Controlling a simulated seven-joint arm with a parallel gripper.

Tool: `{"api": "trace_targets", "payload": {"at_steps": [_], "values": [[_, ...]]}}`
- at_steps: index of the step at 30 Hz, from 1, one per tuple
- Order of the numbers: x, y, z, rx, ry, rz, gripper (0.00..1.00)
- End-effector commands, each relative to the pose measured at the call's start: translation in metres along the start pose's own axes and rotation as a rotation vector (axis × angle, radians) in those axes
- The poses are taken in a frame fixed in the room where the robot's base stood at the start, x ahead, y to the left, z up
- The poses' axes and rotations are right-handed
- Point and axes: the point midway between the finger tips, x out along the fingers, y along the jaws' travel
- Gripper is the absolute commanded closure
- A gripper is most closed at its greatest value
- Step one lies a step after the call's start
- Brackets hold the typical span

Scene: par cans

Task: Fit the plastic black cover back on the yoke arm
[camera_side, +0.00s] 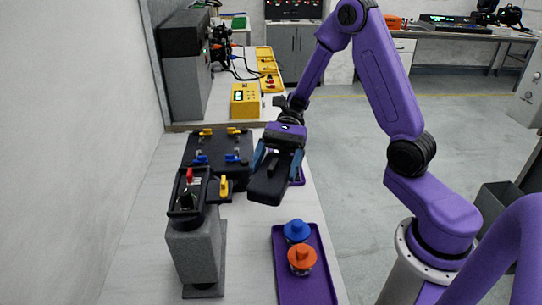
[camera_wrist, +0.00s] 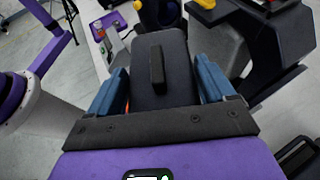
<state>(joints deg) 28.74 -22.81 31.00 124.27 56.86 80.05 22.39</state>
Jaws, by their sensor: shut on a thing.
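My gripper (camera_side: 278,163) is shut on the black cover (camera_side: 268,187), with a blue finger on each side of it. The cover is held in the air over the bench, right of the yoke arm and apart from it. In the wrist view the cover (camera_wrist: 177,86) lies between the fingers, with a raised bar on its face. The yoke arm (camera_side: 194,243) is a grey upright on a flat foot, with a black open-looking head (camera_side: 184,206) carrying a red and a yellow lever. It also shows at the right of the wrist view (camera_wrist: 283,45). Details inside the head are too small to tell.
A purple tray (camera_side: 285,268) at the front right holds a blue knob (camera_side: 297,230) and an orange knob (camera_side: 301,259). A black block with blue and yellow clamps (camera_side: 210,150) stands behind the yoke arm. A yellow box (camera_side: 245,100) is farther back. Bare bench lies between yoke arm and tray.

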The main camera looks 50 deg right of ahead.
Motion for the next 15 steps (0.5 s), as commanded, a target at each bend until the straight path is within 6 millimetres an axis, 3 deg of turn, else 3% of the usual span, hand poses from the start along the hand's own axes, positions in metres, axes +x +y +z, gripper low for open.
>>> {"api": "trace_targets", "payload": {"at_steps": [3, 6, 10, 15], "values": [[0.028, 0.022, 0.009, -0.107, -0.001, 0.261, 0.53], [0.043, 0.042, 0.013, -0.199, 0.000, 0.485, 0.53], [0.052, 0.066, 0.015, -0.322, -0.001, 0.780, 0.53], [0.049, 0.087, 0.015, -0.478, -0.001, 1.157, 0.53]]}}
